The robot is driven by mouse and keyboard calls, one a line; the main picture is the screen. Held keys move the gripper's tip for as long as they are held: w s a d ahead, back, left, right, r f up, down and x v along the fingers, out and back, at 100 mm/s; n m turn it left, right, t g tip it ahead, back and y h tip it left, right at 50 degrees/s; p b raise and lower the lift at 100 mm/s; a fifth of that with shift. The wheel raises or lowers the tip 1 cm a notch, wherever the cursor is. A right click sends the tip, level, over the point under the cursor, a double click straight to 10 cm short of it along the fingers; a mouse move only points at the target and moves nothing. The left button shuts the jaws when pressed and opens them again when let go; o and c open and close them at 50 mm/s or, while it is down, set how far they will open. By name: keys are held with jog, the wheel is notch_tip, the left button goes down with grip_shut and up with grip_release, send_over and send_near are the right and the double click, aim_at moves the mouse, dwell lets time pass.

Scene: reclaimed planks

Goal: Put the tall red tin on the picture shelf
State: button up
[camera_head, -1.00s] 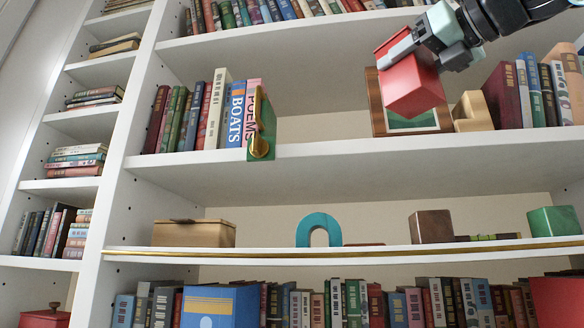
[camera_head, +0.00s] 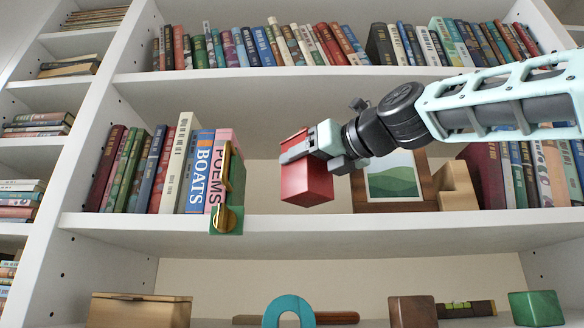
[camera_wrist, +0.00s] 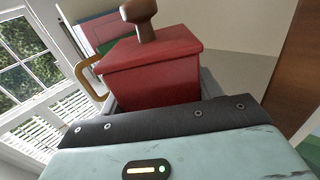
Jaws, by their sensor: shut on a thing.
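The tall red tin (camera_head: 307,185) is held by my gripper (camera_head: 300,153), which is shut on it. In the wrist view the tin (camera_wrist: 150,80) fills the middle, with a brown knob on its lid. The picture shelf (camera_head: 300,238) is the white board bearing a framed green landscape picture (camera_head: 392,180). In the head view the tin appears in front of the gap between the bookend and the picture, slightly tilted. Its bottom appears above the shelf's front edge; I cannot tell how far it is from the board.
A green and brass bookend (camera_head: 228,190) stands left of the gap beside a row of books (camera_head: 160,170). A tan stepped block (camera_head: 456,185) and more books (camera_head: 520,175) stand right of the picture. Another shelf is above (camera_head: 300,78). The lower shelf holds a teal arch (camera_head: 288,308).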

aim_at(292, 186)
jog(key=shift+r+p+x, duration=0.2)
jog(key=shift+p+x, duration=0.7)
jog(key=shift+x, duration=0.5)
jog(key=shift+p+x, duration=0.75)
jog(key=shift+p, duration=0.1)
jog(key=shift+s+f+b, duration=0.15)
jog(key=shift+f+b, duration=1.25)
jog(key=shift+f, duration=0.45)
jog(key=shift+f, duration=0.1)
jog(key=o, duration=1.5)
jog(key=shift+f, duration=0.1)
